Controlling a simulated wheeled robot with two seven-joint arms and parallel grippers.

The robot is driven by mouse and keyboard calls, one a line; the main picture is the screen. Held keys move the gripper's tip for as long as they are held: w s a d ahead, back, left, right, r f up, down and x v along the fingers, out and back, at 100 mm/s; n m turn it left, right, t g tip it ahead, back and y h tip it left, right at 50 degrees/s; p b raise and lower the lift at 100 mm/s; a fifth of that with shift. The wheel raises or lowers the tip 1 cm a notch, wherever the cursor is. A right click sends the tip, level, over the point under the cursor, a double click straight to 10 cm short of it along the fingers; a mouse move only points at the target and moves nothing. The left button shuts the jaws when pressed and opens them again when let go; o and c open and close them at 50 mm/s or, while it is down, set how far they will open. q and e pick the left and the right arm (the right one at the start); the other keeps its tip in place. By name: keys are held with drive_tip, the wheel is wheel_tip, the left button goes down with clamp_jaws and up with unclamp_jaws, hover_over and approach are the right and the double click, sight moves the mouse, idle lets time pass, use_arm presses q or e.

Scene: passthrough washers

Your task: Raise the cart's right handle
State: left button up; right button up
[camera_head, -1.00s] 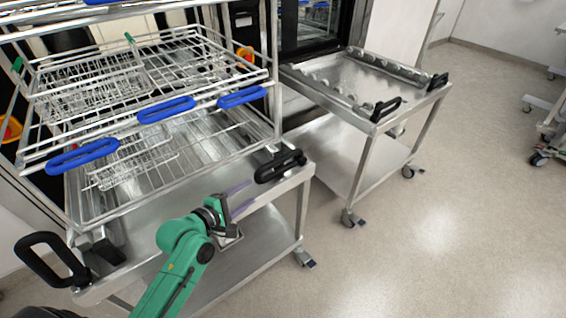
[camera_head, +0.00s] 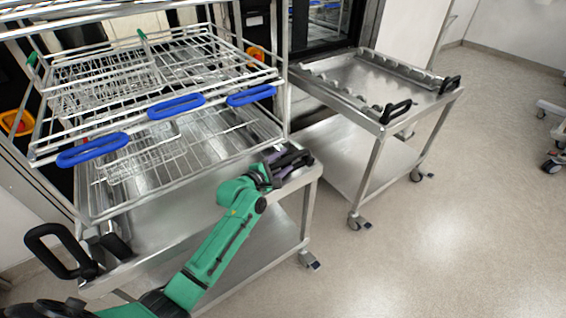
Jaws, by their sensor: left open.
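The near steel cart (camera_head: 160,262) stands in front of the washer and carries a wire rack. Its black right handle (camera_head: 299,158) lies low at the cart's right front corner. Its black left handle (camera_head: 58,247) stands up at the left front corner. My left gripper (camera_head: 279,163), on the green arm, is open at the right handle, with its purple fingers close beside or around it. The gripper partly hides the handle, so I cannot tell whether they touch. My right gripper is not in view.
The wire rack (camera_head: 150,130) with blue grips (camera_head: 176,106) rises above the near cart, close behind my left arm. A second steel cart (camera_head: 372,85) with black handles (camera_head: 396,111) stands to the right. The floor (camera_head: 460,230) at the right front is clear.

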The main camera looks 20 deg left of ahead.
use_arm(q)
clamp_jaws()
drive_tip(key=shift+s, duration=0.1)
idle(1.2)
